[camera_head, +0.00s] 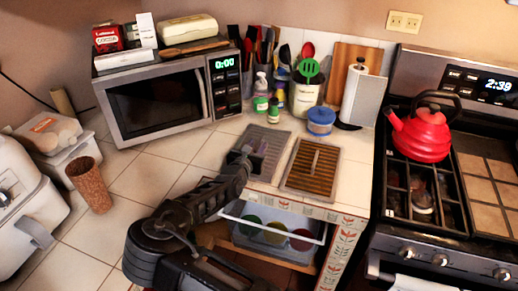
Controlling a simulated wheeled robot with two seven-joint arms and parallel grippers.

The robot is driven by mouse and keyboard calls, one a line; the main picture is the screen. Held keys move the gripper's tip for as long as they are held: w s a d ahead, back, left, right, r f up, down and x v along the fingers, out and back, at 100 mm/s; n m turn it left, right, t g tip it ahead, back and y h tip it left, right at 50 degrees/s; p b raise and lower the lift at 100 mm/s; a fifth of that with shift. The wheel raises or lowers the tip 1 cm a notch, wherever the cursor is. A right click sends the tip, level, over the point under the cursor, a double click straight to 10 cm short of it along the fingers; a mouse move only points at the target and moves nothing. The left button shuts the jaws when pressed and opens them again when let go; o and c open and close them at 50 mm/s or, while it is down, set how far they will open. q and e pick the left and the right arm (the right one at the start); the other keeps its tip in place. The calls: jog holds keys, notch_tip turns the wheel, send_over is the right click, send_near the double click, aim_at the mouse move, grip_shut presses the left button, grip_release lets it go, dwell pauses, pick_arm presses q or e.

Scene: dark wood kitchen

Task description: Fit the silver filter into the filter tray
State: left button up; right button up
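Two flat rectangular pieces lie side by side on the tiled counter, left of the stove. I cannot tell for sure which is the silver filter and which the filter tray.
An open drawer (270,226) with coloured bowls sits below the counter edge. A microwave (160,98) stands behind left, a blue-lidded tub (321,122) and utensil pots behind. A red kettle (426,132) is on the stove.

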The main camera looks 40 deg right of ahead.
dwell(0.6)
grip_shut()
dwell(1.2)
